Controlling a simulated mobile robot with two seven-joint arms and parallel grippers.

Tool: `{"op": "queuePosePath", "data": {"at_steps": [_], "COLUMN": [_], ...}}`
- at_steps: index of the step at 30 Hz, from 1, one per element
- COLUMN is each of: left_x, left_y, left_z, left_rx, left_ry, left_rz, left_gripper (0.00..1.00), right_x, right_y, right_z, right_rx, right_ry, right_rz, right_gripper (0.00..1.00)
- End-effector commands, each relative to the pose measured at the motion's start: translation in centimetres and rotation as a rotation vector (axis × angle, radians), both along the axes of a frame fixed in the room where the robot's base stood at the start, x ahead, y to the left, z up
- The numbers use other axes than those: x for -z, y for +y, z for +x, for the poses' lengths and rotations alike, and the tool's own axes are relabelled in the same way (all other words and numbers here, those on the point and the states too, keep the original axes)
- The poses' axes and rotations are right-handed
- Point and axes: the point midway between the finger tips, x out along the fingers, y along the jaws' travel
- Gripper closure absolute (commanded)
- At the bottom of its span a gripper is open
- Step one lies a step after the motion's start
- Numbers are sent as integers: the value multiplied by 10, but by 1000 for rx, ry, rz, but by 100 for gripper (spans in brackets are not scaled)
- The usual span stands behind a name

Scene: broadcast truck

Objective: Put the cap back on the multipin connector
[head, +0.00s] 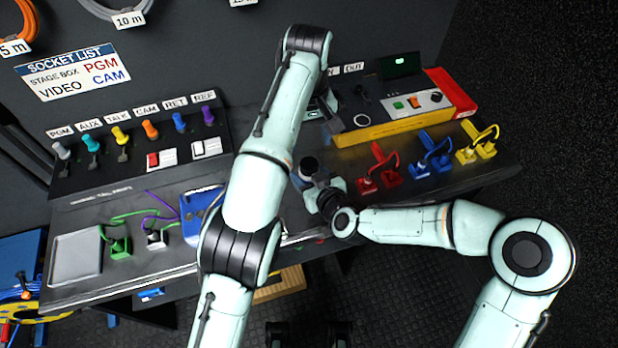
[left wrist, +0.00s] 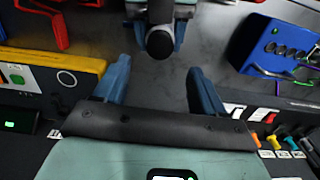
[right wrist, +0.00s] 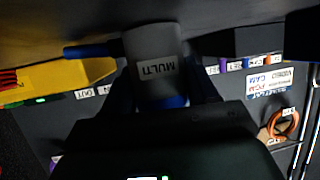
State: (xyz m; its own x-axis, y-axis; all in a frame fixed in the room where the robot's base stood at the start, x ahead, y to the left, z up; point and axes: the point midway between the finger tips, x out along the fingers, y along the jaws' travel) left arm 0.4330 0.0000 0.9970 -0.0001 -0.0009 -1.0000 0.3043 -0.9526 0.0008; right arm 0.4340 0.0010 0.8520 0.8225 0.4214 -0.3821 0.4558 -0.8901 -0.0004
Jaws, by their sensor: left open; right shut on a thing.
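The multipin connector is a grey cylinder (right wrist: 155,62) labelled "MULTI" in the right wrist view. My right gripper (head: 318,188) is shut on it above the desk. Its dark round end (head: 309,165) shows in the head view and also faces my left gripper in the left wrist view (left wrist: 160,43). I cannot tell whether that dark end is the bare face or a cap; no separate cap can be made out. My left gripper (left wrist: 160,84) is open and empty, its blue fingers either side of the line to that end, still short of it. In the head view its arm partly hides it.
A yellow-sided control box (head: 378,132) stands at the back right. Red (head: 378,172), blue (head: 432,155) and yellow (head: 478,146) holders line the right. A blue socket box (left wrist: 284,48) and a grey tray (head: 75,257) are at the left. Bare desk lies between.

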Motion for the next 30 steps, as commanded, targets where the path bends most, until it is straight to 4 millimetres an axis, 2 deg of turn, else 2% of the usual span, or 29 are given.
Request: {"op": "queuePosePath", "data": {"at_steps": [14, 20, 30], "left_x": [5, 24, 70], "left_y": [-1, -1, 0], "left_z": [0, -1, 0], "left_rx": [-5, -4, -5], "left_ry": [2, 3, 3], "left_rz": [2, 1, 2], "left_gripper": [30, 30, 30], "right_x": [-1, -1, -1], "right_y": [0, 0, 0], "right_z": [0, 0, 0], "right_rx": [0, 0, 0], "right_ry": [-2, -2, -2], "right_rz": [0, 0, 0], "right_gripper": [100, 100, 100]}}
